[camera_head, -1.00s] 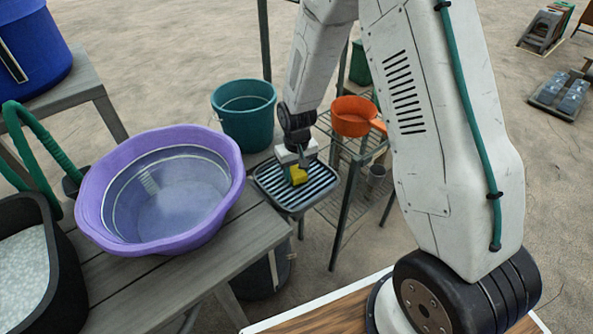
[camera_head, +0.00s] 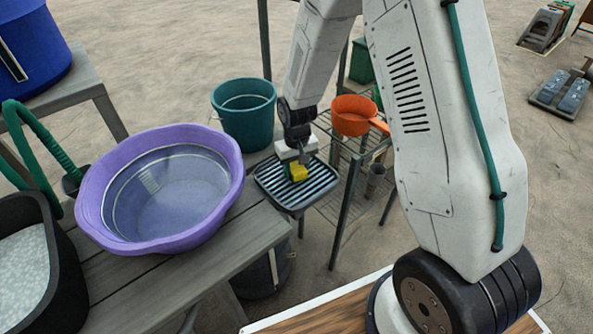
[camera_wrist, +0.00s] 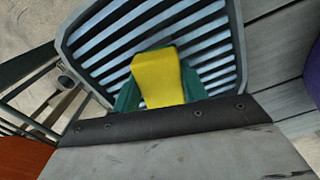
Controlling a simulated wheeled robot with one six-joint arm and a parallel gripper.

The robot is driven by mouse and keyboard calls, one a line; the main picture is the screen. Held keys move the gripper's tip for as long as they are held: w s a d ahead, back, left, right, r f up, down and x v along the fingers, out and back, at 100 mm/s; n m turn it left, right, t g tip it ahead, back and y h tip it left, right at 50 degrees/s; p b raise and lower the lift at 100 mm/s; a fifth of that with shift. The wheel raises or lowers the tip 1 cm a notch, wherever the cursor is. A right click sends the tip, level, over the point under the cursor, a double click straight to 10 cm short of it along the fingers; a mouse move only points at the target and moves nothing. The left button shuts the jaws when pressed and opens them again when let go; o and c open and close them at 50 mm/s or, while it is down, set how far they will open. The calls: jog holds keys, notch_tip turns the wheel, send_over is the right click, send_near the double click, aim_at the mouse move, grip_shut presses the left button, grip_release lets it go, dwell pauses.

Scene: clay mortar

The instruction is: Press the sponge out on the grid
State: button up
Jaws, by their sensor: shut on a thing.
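The yellow sponge (camera_head: 298,173) is between the fingers of my gripper (camera_head: 297,164), over the grid (camera_head: 320,184), a dark tray with pale slats. In the wrist view the sponge (camera_wrist: 158,78) sticks out between the green fingers of my gripper (camera_wrist: 157,98), which is shut on it. The slats of the grid (camera_wrist: 205,45) fill the background behind the sponge. I cannot tell whether the sponge touches the slats.
A purple basin (camera_head: 225,215) with water stands on the wooden bench (camera_head: 215,262) to the left. A teal bucket (camera_head: 243,125) stands behind the grid. An orange pan (camera_head: 352,118) sits on a wire shelf (camera_head: 357,150) at the right.

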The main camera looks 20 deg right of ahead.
aim_at(296, 167)
jog(key=shift+r, duration=2.85)
